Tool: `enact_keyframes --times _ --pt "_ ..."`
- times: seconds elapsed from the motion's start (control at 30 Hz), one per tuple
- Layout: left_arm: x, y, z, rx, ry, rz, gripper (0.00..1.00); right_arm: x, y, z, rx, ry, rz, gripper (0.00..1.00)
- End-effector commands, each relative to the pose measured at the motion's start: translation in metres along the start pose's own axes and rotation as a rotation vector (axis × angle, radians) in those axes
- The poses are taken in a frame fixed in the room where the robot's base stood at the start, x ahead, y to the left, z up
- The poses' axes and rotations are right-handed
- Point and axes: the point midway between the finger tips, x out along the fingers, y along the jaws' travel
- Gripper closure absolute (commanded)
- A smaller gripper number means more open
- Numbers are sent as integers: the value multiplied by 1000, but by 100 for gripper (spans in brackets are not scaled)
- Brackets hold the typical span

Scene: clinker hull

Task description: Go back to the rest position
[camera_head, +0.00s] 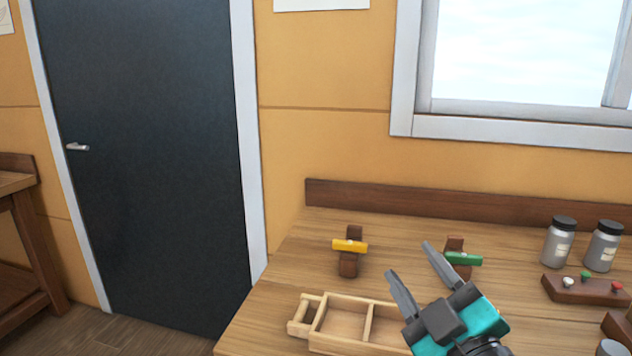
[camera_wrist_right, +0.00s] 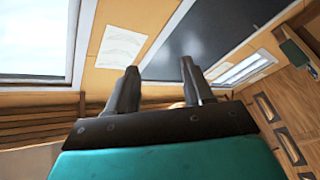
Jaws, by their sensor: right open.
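My right gripper (camera_head: 416,274) is open and empty in the head view, above the workbench (camera_head: 272,318) at its lower middle. Its two dark fingers point up and to the left and stand apart. The fingers also show in the right wrist view (camera_wrist_right: 158,92), with nothing between them but the room behind. My left gripper is in neither view.
Yellow (camera_head: 350,246) and green (camera_head: 464,259) pieces rest on wooden stands. Two jars (camera_head: 558,242) (camera_head: 603,246) and a button block (camera_head: 585,288) stand right. A dark door (camera_head: 150,150) is left.

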Motion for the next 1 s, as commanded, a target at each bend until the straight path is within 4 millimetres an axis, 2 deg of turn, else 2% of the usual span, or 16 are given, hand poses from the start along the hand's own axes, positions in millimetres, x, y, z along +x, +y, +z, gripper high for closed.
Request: enact_keyframes --times 0.03,0.1,0.2,0.3,0.5,0.77,1.0 --pt "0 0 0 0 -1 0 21 -12 -10 31 81 -145 -26 49" --pt "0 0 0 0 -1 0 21 -35 -26 72 183 -352 -68 49" --pt "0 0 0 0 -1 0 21 -80 -53 120 312 -630 -140 49" --pt "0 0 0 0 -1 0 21 -124 -77 148 406 -848 -208 49" --pt "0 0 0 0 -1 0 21 -197 -110 172 529 -1153 -320 49" --pt "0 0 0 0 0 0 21 -278 -137 173 642 -1456 -450 49" --pt "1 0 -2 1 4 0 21 -257 -155 193 651 -1339 -414 49"
